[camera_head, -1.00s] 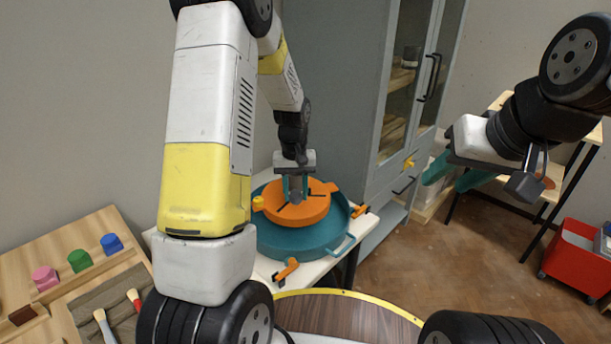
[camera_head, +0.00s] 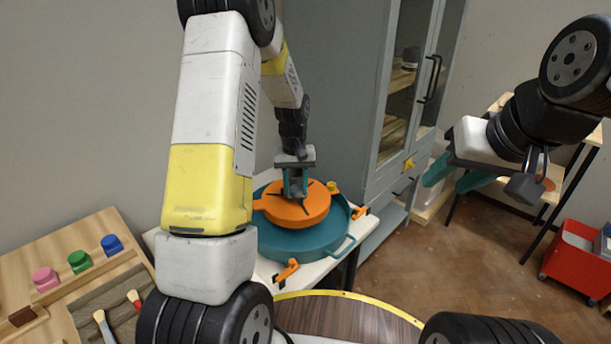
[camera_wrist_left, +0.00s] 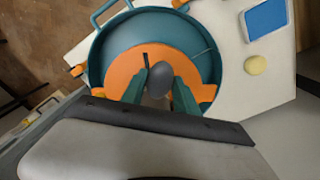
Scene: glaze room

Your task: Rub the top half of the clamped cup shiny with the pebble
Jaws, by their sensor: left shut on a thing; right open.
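My left gripper (camera_head: 295,187) points down over the orange chuck (camera_head: 306,208) inside the teal basin (camera_head: 318,237). My right gripper (camera_head: 457,182) is open and empty, high at the right, away from the basin.
A blue tray (camera_wrist_left: 265,18) and a round yellow piece (camera_wrist_left: 255,65) lie beside the basin. A grey cabinet (camera_head: 345,90) stands close behind. A wooden board (camera_head: 80,285) with coloured knobs and tools is at the left.

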